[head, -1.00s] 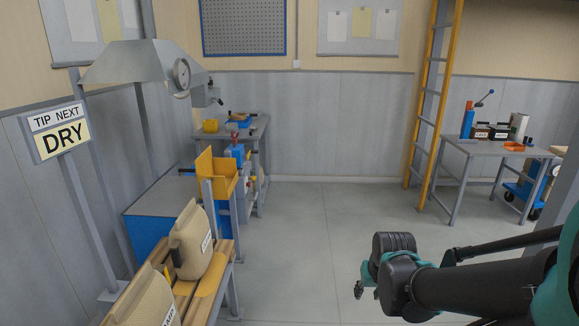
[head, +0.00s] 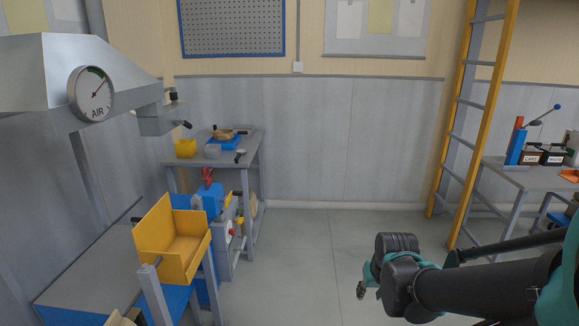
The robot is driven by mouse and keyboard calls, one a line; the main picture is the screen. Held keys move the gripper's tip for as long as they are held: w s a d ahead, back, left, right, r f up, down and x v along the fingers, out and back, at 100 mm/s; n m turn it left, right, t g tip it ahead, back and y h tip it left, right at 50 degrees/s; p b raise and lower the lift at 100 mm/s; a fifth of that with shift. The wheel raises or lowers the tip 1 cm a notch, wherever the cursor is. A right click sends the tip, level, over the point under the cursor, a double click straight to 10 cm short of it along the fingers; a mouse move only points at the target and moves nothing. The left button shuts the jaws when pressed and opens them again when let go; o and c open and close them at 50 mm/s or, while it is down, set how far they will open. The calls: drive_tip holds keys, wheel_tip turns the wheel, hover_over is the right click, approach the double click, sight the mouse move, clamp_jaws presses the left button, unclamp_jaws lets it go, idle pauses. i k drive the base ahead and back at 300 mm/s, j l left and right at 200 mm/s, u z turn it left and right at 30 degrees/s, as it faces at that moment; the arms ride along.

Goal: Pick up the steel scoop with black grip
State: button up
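A small steel scoop with a black grip (head: 241,153) appears to lie near the right edge of the grey table (head: 256,146) in the back left; it is small and hard to make out. My gripper (head: 362,291) hangs at the lower right, in front of the floor and far from that table. Its fingers are small and partly hidden by my wrist, so I cannot tell whether they are open. I see nothing held in it.
A yellow bin (head: 172,250) and a grey-topped bench (head: 95,275) stand at the left, before the table. A ladder (head: 474,110) stands right. The middle floor is clear.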

sight(241, 151)
drive_tip(key=i+u, duration=0.1)
drive_tip(key=i, duration=0.85)
drive_tip(key=i+l, duration=0.2)
drive_tip(key=i, duration=0.7)
drive_tip(key=i+u, duration=0.3)
drive_tip(key=i+l+u, duration=0.3)
drive_tip(key=i, duration=0.15)
drive_tip(key=i+l+u, duration=0.3)
drive_tip(key=i+j, duration=0.1)
